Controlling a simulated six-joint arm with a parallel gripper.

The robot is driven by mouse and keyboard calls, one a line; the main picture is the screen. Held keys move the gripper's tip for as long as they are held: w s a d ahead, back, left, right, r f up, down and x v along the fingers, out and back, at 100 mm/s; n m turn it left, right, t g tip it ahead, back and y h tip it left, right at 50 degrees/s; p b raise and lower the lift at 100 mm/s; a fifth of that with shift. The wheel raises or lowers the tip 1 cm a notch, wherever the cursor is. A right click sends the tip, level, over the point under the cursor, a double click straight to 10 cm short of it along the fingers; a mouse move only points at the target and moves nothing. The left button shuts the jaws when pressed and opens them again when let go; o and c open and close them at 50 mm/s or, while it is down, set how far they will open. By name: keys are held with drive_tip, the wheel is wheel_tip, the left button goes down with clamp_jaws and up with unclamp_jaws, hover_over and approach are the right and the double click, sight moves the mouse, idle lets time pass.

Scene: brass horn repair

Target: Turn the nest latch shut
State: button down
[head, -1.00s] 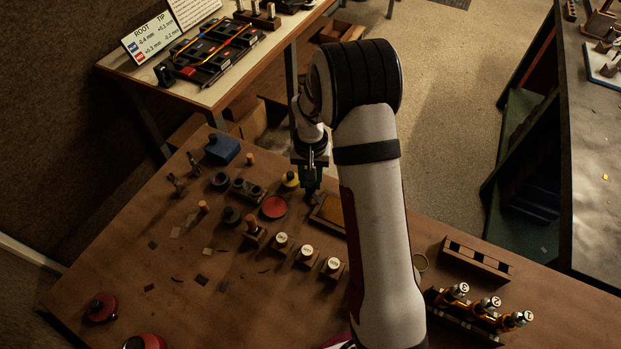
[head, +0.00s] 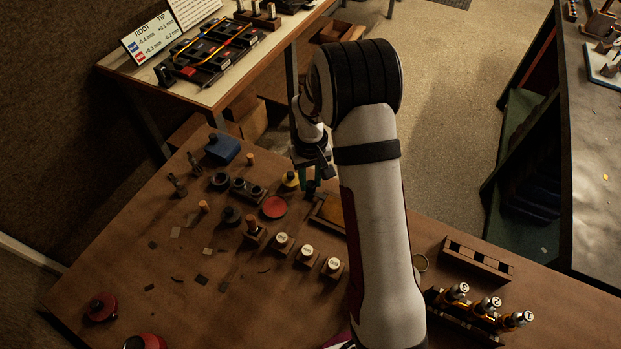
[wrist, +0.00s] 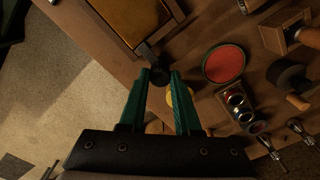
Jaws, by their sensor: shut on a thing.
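The nest (wrist: 103,31) is a wooden frame around an amber pad, at the top of the wrist view. It also shows in the head view (head: 318,219), partly hidden by my arm. The latch (wrist: 147,52) is a dark bar with a round black knob, at the nest's corner near the bench edge. My gripper (wrist: 160,77) has green fingers, one on each side of the knob, and is shut on it. In the head view my gripper (head: 310,187) is at the nest's far left corner; the latch is hard to make out there.
A red round pad (wrist: 223,64) lies right of the gripper. A yellow-topped pot (head: 290,180) stands close by, partly behind a finger in the wrist view. The bench edge and floor (wrist: 62,95) lie left.

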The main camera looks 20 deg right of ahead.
sight(311, 183)
drive_tip(key=c, duration=0.6)
unclamp_jaws()
wheel_tip(311, 183, up, 16)
drive_tip(key=shift+f, duration=0.1)
drive_tip(key=s+a+r+m+y, duration=0.1)
drive_tip(key=s+a+m, duration=0.2)
drive_tip(key=s, duration=1.1)
drive_tip(key=s+a+r+m, duration=0.1)
drive_tip(key=s+a, duration=0.4)
drive_tip(key=s, duration=0.9)
drive_tip(key=shift+s+r+m+y, duration=0.3)
drive_tip(key=shift+s+m+y, duration=0.1)
drive_tip(key=shift+m, duration=0.5)
